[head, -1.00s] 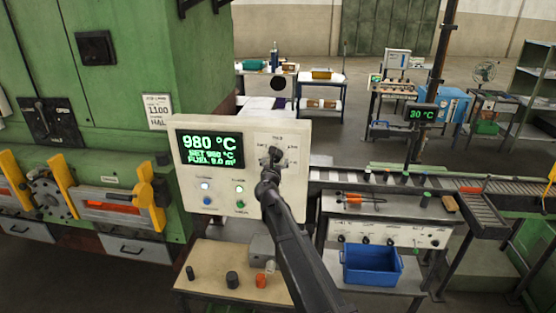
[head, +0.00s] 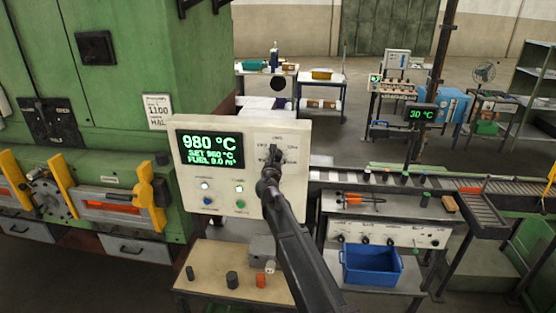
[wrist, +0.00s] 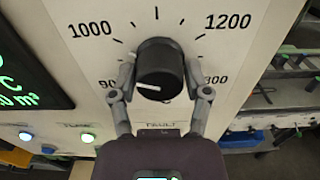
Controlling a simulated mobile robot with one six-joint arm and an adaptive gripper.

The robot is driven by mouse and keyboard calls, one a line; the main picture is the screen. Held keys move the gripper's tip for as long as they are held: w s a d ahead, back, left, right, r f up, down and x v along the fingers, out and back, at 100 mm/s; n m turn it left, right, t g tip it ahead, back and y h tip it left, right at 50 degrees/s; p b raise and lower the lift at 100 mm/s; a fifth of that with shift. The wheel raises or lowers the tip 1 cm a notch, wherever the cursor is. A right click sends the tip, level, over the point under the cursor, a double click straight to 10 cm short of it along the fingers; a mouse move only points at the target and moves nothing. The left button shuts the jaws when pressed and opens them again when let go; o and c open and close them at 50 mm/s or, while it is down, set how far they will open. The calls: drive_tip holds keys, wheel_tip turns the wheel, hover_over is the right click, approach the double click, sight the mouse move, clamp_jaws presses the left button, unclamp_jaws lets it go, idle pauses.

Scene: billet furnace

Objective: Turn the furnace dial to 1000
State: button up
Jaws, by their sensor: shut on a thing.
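The furnace dial is a black round knob (wrist: 160,68) on the white control panel (head: 295,205). Its white pointer line faces lower left, toward a partly hidden label starting with 90. The 1000 label (wrist: 90,29) is at upper left of the knob and 1200 at upper right. My gripper (wrist: 161,90) is shut on the knob, one finger on each side. In the head view my arm covers part of the dial. The green display (head: 210,149) reads 980 °C, with a smaller set line that looks like 960 °C and fuel 9.0.
The green furnace (head: 120,60) stands at left with yellow brackets. A roller conveyor (head: 400,183) runs right of the panel. A blue bin (head: 371,265) and a low table (head: 215,255) with small cylinders are below.

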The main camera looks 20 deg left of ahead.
drive_tip(key=shift+m, duration=1)
drive_tip(key=o, duration=1.2)
drive_tip(key=shift+w, duration=0.1)
drive_tip(key=shift+c, duration=0.2)
drive_tip(key=shift+s, duration=0.2)
drive_tip(key=v, duration=1.1)
drive_tip(key=shift+s, duration=0.35)
